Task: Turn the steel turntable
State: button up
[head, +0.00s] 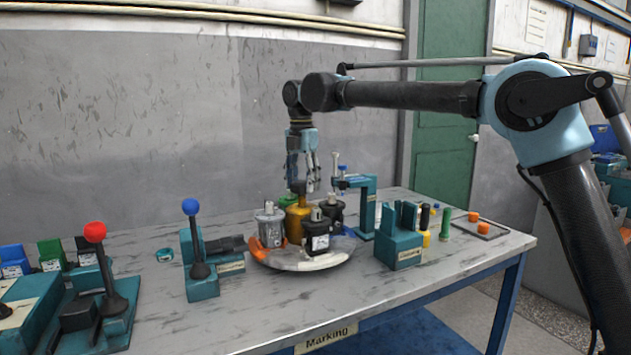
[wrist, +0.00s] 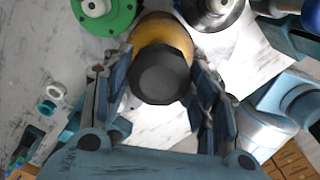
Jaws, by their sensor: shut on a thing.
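The round steel turntable (head: 300,263) lies on the workbench and carries several motors around a brass-yellow centre post. The post (head: 296,222) has a black knob on top (head: 299,187). In the wrist view the black knob (wrist: 160,74) sits between the fingers, with the yellow post (wrist: 160,35) beyond it. My gripper (head: 301,180) points down over the turntable's middle and is shut on the knob; the fingers (wrist: 162,85) flank it on both sides. Dark motors (head: 317,235) and a grey motor (head: 269,226) stand on the disc. A green part (wrist: 104,14) is partly cut off.
A blue-knobbed lever (head: 191,207) and a red-knobbed lever (head: 95,232) stand to the left. A teal press frame (head: 366,205) stands close behind the turntable at right. A teal slotted block (head: 399,240) is at the front right. The bench's front edge is clear.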

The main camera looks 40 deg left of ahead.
jog(key=shift+w+r, duration=0.1)
jog(key=shift+w, duration=0.3)
jog(key=o, duration=1.5)
jog(key=shift+s, duration=0.1)
jog(key=shift+s, duration=0.1)
jog(key=shift+r, duration=0.2)
notch_tip(320, 180, up, 11)
jog(key=shift+r, duration=0.2)
